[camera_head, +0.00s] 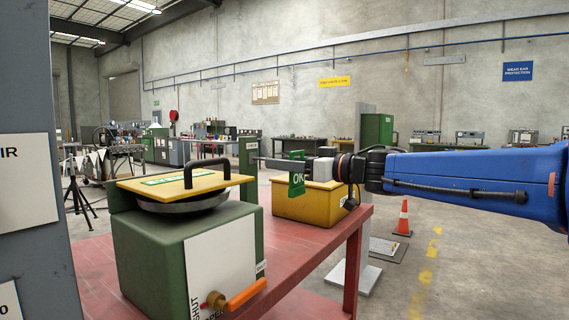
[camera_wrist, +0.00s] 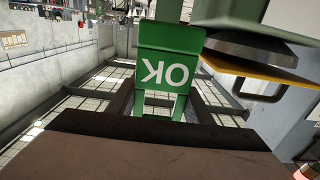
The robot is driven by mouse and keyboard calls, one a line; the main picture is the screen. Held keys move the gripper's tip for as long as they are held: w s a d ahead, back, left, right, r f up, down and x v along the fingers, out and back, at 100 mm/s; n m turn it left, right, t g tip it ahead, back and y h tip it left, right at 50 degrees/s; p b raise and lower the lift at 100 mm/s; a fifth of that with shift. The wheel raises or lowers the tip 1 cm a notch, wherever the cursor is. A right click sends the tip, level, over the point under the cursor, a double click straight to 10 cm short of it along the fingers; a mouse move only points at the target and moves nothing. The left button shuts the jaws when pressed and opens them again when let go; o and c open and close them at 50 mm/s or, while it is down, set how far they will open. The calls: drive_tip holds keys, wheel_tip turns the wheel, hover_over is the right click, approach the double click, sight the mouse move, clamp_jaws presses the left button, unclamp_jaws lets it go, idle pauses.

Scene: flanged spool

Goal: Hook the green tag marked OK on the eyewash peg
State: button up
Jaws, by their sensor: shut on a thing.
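The green tag (camera_head: 297,180) with white OK lettering hangs upright at my gripper (camera_head: 272,163) in the head view. The wrist view shows the tag (camera_wrist: 168,62) large, with its lettering upside down. My gripper is shut on the tag and points left, in the air above the red table. The eyewash peg cannot be made out clearly in either view. A green post (camera_head: 248,156) stands just left of my fingertips; whether they touch cannot be told.
A green box (camera_head: 150,250) with a yellow lid (camera_head: 180,184), black handle and orange lever (camera_head: 246,294) stands on the red table (camera_head: 310,262). A yellow bin (camera_head: 300,207) is behind my gripper. An orange cone (camera_head: 403,218) stands on the floor. A grey panel (camera_head: 62,120) blocks the left.

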sight(252, 164)
drive_tip(key=shift+f+x, duration=0.15)
drive_tip(key=shift+x, duration=2.5)
drive_tip(key=shift+f+x, duration=0.2)
drive_tip(key=shift+x, duration=2.4)
drive_tip(key=shift+w+a+f, duration=0.35)
drive_tip(key=shift+w+a, duration=0.05)
drive_tip(key=shift+a, duration=0.05)
drive_tip(key=o, duration=1.1)
